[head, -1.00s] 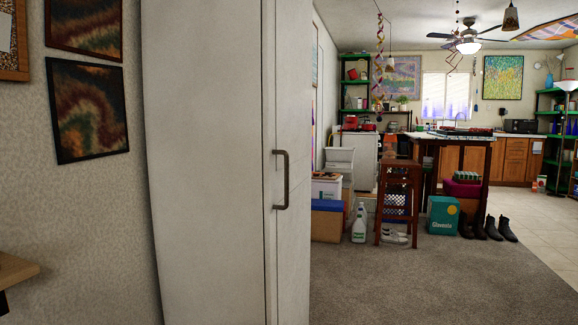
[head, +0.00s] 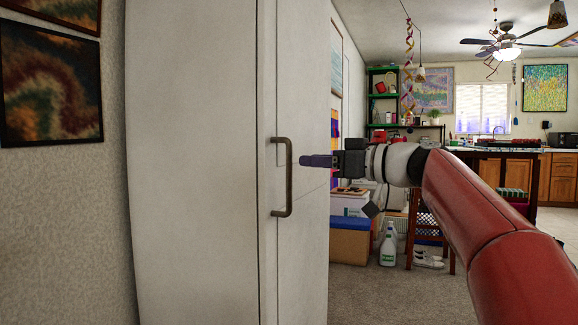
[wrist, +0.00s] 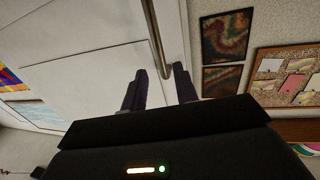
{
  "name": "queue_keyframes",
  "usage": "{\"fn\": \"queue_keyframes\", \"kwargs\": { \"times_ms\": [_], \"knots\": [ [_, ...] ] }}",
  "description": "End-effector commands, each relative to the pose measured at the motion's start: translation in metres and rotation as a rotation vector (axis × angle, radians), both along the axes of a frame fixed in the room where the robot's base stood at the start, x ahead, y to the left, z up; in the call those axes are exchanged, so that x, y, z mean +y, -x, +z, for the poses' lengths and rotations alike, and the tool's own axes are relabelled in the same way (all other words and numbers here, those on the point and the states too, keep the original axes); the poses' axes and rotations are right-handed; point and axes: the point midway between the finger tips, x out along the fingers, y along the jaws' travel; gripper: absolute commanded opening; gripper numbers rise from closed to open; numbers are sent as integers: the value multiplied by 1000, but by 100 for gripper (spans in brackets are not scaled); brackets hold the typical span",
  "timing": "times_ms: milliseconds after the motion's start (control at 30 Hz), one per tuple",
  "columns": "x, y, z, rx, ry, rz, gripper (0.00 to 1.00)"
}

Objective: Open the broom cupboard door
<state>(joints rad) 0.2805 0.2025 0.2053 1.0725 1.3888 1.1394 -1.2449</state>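The white broom cupboard (head: 190,170) stands tall in the left half of the head view, with its door (head: 306,250) closed. A dark metal bar handle (head: 290,180) is mounted upright on the door; it also shows in the wrist view (wrist: 157,35). My gripper (head: 304,160) is level with the upper half of the handle, its fingertips just right of the bar. In the wrist view my gripper (wrist: 159,72) has its two dark fingers apart, with the handle's end seen between their tips. I cannot tell whether they touch it.
Framed pictures (head: 50,85) hang on the wall left of the cupboard. Carpet in front looks clear.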

Motion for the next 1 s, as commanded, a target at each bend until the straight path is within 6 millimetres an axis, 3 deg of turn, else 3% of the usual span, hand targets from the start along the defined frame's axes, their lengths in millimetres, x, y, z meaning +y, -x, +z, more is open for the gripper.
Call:
{"fn": "queue_keyframes", "kwargs": {
  "times_ms": [400,767,1000],
  "knots": [
    [54,-31,1,3,2,2,29],
    [60,-36,0,3,2,-1,29],
    [60,-35,0,3,2,-1,2]
  ]
}}
